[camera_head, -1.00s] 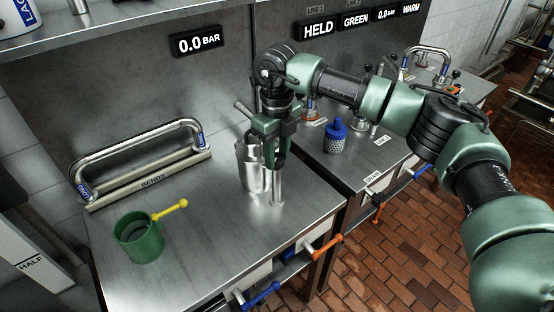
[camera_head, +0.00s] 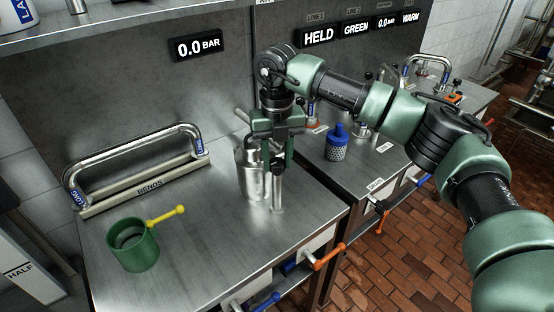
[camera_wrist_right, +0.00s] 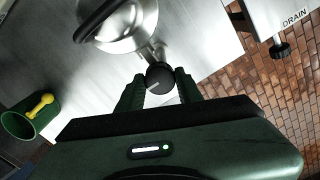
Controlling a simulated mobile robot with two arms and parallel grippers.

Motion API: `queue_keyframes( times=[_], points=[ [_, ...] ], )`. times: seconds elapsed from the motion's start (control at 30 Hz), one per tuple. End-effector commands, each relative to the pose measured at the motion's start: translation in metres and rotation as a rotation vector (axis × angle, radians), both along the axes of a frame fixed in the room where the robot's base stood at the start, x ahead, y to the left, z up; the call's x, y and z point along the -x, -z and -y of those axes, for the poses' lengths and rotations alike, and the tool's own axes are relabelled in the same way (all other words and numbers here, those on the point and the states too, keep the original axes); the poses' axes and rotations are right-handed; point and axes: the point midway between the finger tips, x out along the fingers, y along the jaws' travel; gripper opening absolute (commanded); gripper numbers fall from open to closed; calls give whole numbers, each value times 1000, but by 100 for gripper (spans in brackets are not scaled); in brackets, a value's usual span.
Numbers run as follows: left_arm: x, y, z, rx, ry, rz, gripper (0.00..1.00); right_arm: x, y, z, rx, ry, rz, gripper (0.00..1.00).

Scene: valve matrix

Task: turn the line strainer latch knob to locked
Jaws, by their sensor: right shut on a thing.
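The line strainer (camera_head: 251,168) is a shiny metal body standing on the steel bench, and its round top shows in the right wrist view (camera_wrist_right: 122,22). Beside it, a dark round latch knob (camera_wrist_right: 159,77) with a pale line on its face sits on a short metal post (camera_head: 277,190). My right gripper (camera_head: 279,163) comes down from above over the post. In the right wrist view its fingers (camera_wrist_right: 160,88) are on either side of the knob and shut on it. In the head view the gripper hides the knob. My left gripper is not in view.
A green cup (camera_head: 133,246) with a yellow-handled tool stands at the bench's front left. A rack of bent pipe marked BENDS (camera_head: 140,192) lies behind it. A blue-topped mesh basket (camera_head: 337,143) stands on the right bench. Orange (camera_head: 328,257) and blue handles stick out below the front edge.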

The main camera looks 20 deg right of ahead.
Motion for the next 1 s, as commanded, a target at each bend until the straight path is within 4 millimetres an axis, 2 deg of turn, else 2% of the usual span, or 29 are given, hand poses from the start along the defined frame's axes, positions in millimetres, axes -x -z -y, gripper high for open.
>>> queue_keyframes(
  times=[0.43, 0.47, 0.8, 1.0],
  points=[
    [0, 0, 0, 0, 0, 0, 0, -2, -3, 0, -1, 13, 8, 0],
    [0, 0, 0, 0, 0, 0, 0, -2, -3, 1, -1, 13, 8, 44],
    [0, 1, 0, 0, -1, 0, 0, -1, -2, 0, -1, 10, 4, 45],
    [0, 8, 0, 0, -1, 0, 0, -2, -25, 0, -1, 11, 7, 45]
  ],
)
